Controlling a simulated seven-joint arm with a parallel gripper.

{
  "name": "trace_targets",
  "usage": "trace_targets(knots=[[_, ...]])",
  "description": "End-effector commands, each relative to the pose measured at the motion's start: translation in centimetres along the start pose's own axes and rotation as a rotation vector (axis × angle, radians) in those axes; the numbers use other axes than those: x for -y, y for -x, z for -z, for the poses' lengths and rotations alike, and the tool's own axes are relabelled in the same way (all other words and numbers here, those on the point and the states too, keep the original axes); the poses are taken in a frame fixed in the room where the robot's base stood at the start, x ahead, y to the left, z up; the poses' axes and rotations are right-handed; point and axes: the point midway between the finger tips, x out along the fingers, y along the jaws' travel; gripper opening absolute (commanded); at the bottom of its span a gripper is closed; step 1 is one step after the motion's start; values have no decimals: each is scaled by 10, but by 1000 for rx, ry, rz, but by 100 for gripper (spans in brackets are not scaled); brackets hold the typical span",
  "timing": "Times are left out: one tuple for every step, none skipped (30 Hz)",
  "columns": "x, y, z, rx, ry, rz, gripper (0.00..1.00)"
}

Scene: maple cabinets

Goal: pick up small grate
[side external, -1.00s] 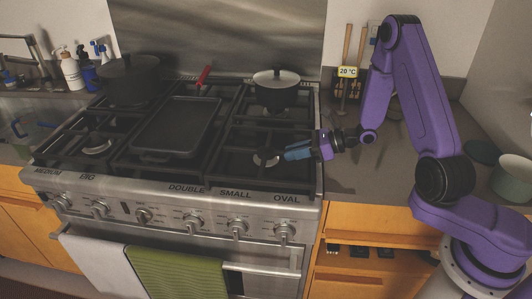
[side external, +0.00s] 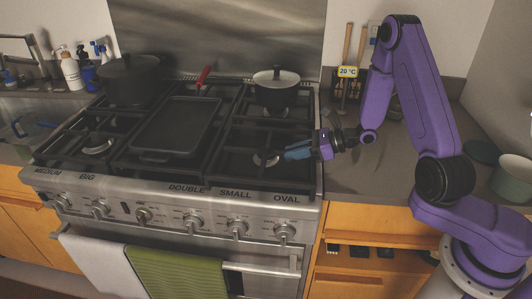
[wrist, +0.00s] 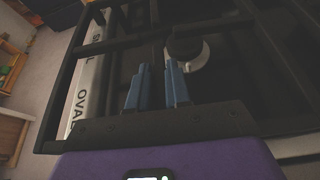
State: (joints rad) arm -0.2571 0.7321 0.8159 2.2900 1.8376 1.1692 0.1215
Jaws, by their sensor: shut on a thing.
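The small grate (side external: 258,182) is the black cast-iron grate over the right-hand burners of the stove. Its dark bars (wrist: 100,46) also fill much of the wrist view. My gripper (side external: 288,155) reaches in from the right, low over the front right part of this grate. In the wrist view its blue fingers (wrist: 158,70) point down among the bars with a narrow gap between them. They are shut on a dark bar of the grate, partly hidden between the fingertips. The grate looks level and seated on the stove.
A lidded pot (side external: 276,92) stands on the back of the right-hand grate. A griddle pan (side external: 174,126) lies on the middle grate, and a large dark pot (side external: 128,80) stands at back left. The counter (side external: 372,178) right of the stove has free room.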

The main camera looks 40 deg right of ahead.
Motion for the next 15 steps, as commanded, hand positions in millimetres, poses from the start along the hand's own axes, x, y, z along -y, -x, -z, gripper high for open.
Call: trace_targets(knots=[[0,0,0,2,1,0,0],[0,0,-1,2,1,0,0],[1,0,-2,7,3,1,0],[1,0,-2,7,3,1,0],[1,0,-2,7,3,1,0],[1,0,-2,7,3,1,0],[1,0,-2,7,3,1,0],[1,0,-2,7,3,1,0],[1,0,-2,7,3,1,0],[0,0,-3,6,3,1,0],[0,1,-3,6,3,1,0],[0,1,-5,7,3,1,0],[0,2,-6,7,4,1,0],[1,3,-8,7,5,1,0],[0,4,-11,7,6,1,0]])
